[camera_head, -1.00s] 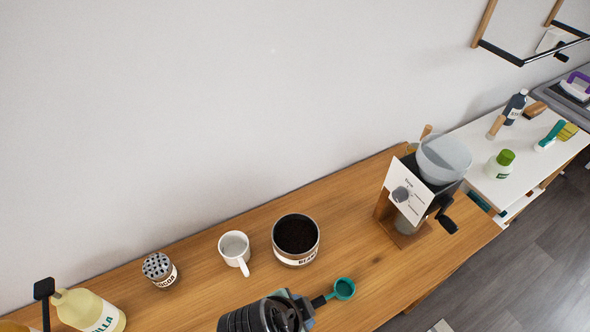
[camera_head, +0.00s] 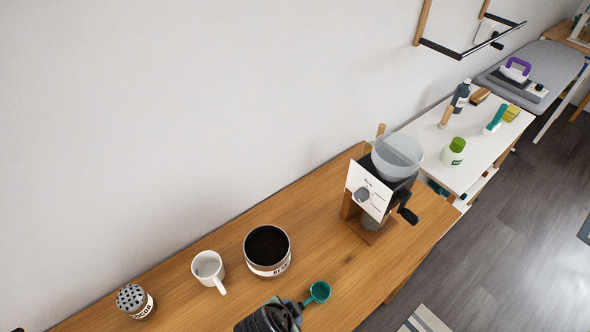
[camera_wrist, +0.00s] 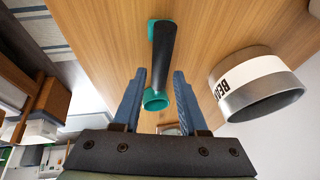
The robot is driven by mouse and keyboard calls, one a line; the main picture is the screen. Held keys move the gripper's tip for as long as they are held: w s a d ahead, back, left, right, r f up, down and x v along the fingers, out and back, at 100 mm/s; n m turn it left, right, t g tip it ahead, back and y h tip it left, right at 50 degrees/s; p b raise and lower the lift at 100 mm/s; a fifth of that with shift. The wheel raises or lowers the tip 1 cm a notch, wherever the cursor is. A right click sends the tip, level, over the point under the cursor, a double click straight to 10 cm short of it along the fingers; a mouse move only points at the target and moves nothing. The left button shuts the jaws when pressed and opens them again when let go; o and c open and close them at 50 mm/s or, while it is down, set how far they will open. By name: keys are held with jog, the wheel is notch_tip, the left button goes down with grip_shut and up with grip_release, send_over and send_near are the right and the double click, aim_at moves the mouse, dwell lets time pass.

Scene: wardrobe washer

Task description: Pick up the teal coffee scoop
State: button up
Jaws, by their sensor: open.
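The teal coffee scoop (camera_head: 320,291) lies on the wooden counter near its front edge, right of the canister of dark beans. In the head view its round cup shows, and my gripper (camera_head: 298,304) covers much of its handle. In the wrist view the scoop's black handle (camera_wrist: 163,52) runs between the two blue fingers of my gripper (camera_wrist: 160,72), with teal parts at both ends. The fingers are apart on either side of the scoop, and it is not gripped. I cannot tell whether a finger touches it.
The bean canister (camera_head: 267,251) stands close to the scoop; it also shows in the wrist view (camera_wrist: 255,85). A white mug (camera_head: 208,267) and a shaker (camera_head: 134,300) stand left. A coffee grinder (camera_head: 372,200) stands right. Bare wood lies between canister and grinder.

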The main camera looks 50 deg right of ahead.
jog(key=shift+d+f, duration=0.3)
jog(key=shift+f, duration=0.25)
jog(key=shift+c, duration=0.2)
grip_shut()
jog(key=shift+r, duration=0.1)
notch_tip(320, 180, up, 10)
jog(key=b, duration=0.1)
dwell(0.4)
